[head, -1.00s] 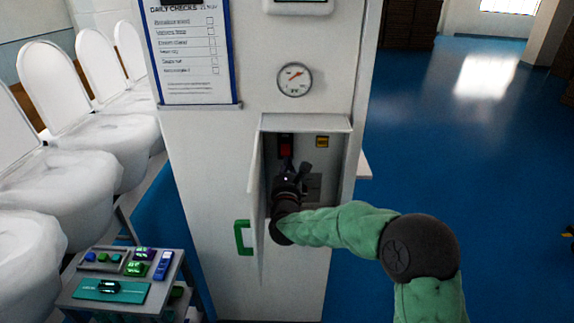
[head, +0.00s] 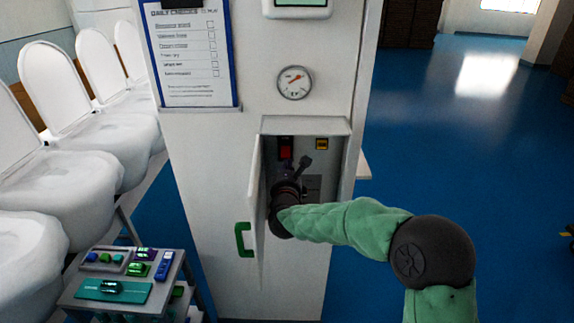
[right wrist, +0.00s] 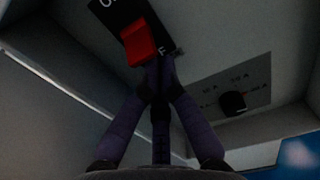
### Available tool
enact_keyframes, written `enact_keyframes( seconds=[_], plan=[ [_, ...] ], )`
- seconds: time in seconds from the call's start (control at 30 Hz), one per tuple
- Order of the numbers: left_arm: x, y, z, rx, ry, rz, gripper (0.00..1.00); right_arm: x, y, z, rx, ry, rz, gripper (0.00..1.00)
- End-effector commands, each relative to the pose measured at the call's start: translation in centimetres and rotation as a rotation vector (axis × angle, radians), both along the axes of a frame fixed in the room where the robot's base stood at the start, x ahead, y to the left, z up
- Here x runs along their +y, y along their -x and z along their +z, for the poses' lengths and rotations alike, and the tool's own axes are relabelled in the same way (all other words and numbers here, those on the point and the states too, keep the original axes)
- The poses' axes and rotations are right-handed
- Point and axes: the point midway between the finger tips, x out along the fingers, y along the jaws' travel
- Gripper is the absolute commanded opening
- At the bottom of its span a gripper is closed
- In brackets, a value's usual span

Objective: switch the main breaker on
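The main breaker (head: 286,148) is a red lever on a black plate, at the upper left inside the open wall cabinet (head: 342,160). In the right wrist view the red lever (right wrist: 140,42) sits over the lower end of its plate, and only parts of the lettering show. My right gripper (head: 290,178) is inside the cabinet, below the lever. In the right wrist view its fingers (right wrist: 158,72) come together, shut with nothing seen between them, with the tips just below the lever. I cannot tell whether they touch it. My left gripper is out of view.
The cabinet door (head: 256,205) with a green handle (head: 244,240) stands open on the left, close to my right arm. A dial plate (right wrist: 232,85) lies right of the breaker. A yellow part (head: 322,143) is at the cabinet's upper right. A gauge (head: 294,82) hangs above.

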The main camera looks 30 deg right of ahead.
Motion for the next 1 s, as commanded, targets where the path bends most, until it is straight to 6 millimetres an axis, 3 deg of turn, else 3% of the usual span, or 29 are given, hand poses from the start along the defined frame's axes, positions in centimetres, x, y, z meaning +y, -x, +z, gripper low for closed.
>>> enact_keyframes(
  seconds=[0.47,1.0],
  plan=[
    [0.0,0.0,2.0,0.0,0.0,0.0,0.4,0.1,0.3,1.0,0.091,-0.058,-0.001,0.0],
    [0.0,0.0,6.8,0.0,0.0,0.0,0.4,0.4,0.7,2.1,0.258,-0.16,-0.002,0.0]
  ],
)
